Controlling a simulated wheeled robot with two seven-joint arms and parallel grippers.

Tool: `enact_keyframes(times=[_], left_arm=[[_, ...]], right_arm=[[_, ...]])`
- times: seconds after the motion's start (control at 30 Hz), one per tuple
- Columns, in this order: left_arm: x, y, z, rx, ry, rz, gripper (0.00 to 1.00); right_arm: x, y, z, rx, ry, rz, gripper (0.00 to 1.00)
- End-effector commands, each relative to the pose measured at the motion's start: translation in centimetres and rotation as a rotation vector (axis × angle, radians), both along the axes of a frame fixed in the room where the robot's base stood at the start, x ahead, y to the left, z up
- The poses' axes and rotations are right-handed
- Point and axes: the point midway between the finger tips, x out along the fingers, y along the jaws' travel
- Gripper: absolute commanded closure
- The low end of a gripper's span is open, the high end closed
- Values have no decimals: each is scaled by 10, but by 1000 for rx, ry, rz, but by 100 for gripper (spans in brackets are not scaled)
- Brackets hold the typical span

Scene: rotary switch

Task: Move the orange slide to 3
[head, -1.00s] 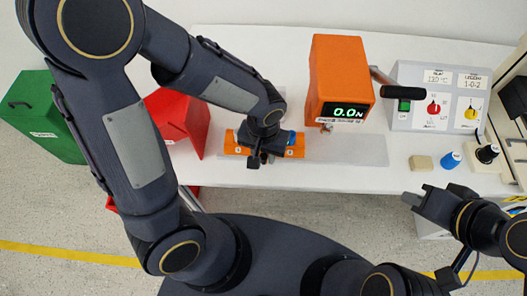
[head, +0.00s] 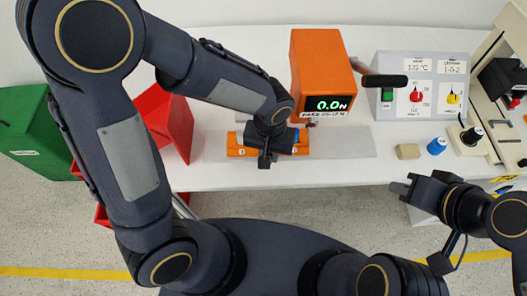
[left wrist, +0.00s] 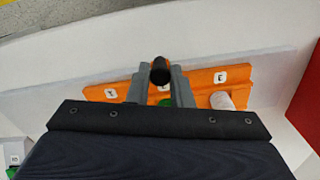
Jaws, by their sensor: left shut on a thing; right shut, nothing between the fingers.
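The orange slide (head: 236,151) lies on a pale grey strip on the white table, below and left of the orange box with a display. It also shows in the left wrist view (left wrist: 240,74), with small white number labels, too small to read surely. My left gripper (head: 266,160) is over the middle of the slide. In the left wrist view its fingers (left wrist: 160,88) are shut on a dark round knob (left wrist: 160,70); a green part and a white cylinder (left wrist: 222,100) show by the fingers. My right gripper (head: 400,188) is shut and empty, off the table's front edge.
The orange box (head: 322,70) reads 0.0N and stands right of the slide. A grey control panel (head: 385,70), a beige block (head: 408,151) and a blue knob (head: 437,146) are further right. A red bin (head: 170,120) and a green box (head: 35,130) are left.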

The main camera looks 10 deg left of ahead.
Motion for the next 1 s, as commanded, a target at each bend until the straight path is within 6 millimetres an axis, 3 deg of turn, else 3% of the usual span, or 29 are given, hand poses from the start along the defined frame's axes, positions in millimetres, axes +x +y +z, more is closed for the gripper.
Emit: enact_keyframes(times=[0.07,0.1,0.23,0.63,0.77,1.0], left_arm=[[0,0,1,-1,-2,0,100],[1,0,1,-1,-2,0,76],[0,0,0,-1,-2,0,59],[1,0,9,-2,-3,0,59],[2,0,30,-5,-8,1,59],[-36,-7,77,-6,-8,-5,59]], right_arm=[[0,0,0,0,0,0,100],[0,0,0,0,0,0,100],[0,0,0,0,0,0,100],[0,0,-1,0,0,0,100],[0,0,-2,0,0,0,100],[0,0,-1,0,0,0,100]])
